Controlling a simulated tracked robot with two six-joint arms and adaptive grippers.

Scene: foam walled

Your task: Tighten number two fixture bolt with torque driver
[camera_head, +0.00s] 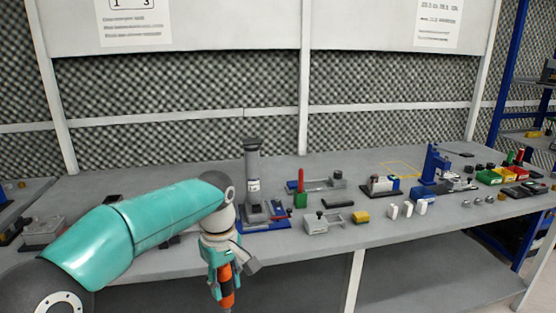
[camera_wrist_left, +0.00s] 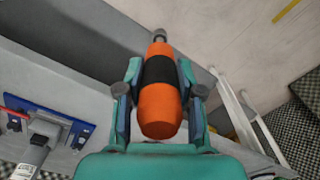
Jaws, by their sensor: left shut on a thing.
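My left gripper (camera_head: 219,284) is shut on the orange and black torque driver (camera_head: 227,290), in front of the bench's front edge. In the left wrist view the driver (camera_wrist_left: 159,108) lies between the two fingers, its metal tip pointing away from the palm. A blue-based device with a grey column (camera_head: 253,175) stands on the bench just behind the gripper. Its blue base (camera_wrist_left: 40,108) also shows at the left of the wrist view. I cannot make out which item is the fixture, nor any numbered bolt. My right gripper is out of view.
A lower shelf (camera_head: 430,270) runs below. Foam walls stand behind.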

